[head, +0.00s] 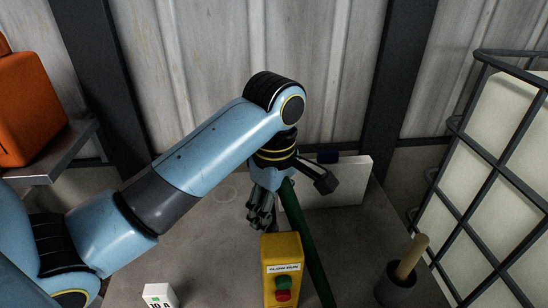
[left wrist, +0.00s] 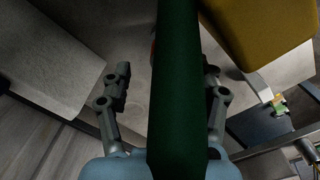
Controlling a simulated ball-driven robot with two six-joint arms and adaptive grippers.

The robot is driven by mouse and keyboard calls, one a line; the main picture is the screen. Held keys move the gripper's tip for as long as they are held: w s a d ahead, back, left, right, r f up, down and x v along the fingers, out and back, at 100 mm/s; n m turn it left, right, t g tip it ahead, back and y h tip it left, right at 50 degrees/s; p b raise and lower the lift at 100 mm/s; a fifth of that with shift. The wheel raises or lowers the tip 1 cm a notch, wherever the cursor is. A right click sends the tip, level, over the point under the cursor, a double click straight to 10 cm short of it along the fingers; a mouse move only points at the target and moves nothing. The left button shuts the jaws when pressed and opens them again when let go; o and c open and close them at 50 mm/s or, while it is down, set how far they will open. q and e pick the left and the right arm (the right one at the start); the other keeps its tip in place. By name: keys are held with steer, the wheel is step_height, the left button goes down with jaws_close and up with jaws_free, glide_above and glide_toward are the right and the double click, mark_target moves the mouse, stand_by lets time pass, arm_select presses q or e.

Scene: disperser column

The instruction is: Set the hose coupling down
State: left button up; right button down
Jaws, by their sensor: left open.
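My left gripper (head: 262,210) points down over the grey surface, left of a dark green hose (head: 306,235). In the left wrist view the hose (left wrist: 178,110) runs lengthwise through the picture, in front of the open gripper (left wrist: 166,74), with one finger showing on each side. The fingers stand apart from each other. I cannot make out the hose coupling for certain; a small reddish patch (left wrist: 153,50) shows at the hose's left edge in the left wrist view. My right gripper is not in view.
A yellow control box (head: 281,258) labelled "SLOW RUN" stands close in front of the gripper. A white block (head: 348,182) stands behind. A dark pot (head: 394,289) with a wooden handle and a caged white tank (head: 495,190) are right.

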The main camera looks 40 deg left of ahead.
mark_target(274, 222)
arm_select(q)
step_height(274, 222, down, 2)
steer(key=shift+f, duration=0.55)
steer(key=f, duration=0.3)
steer(key=f+p, duration=0.1)
steer(key=shift+s+a+f, duration=0.2)
steer(key=shift+s+a, duration=0.1)
steer(key=shift+a, duration=0.1)
steer(key=shift+f, duration=0.4)
jaws_close()
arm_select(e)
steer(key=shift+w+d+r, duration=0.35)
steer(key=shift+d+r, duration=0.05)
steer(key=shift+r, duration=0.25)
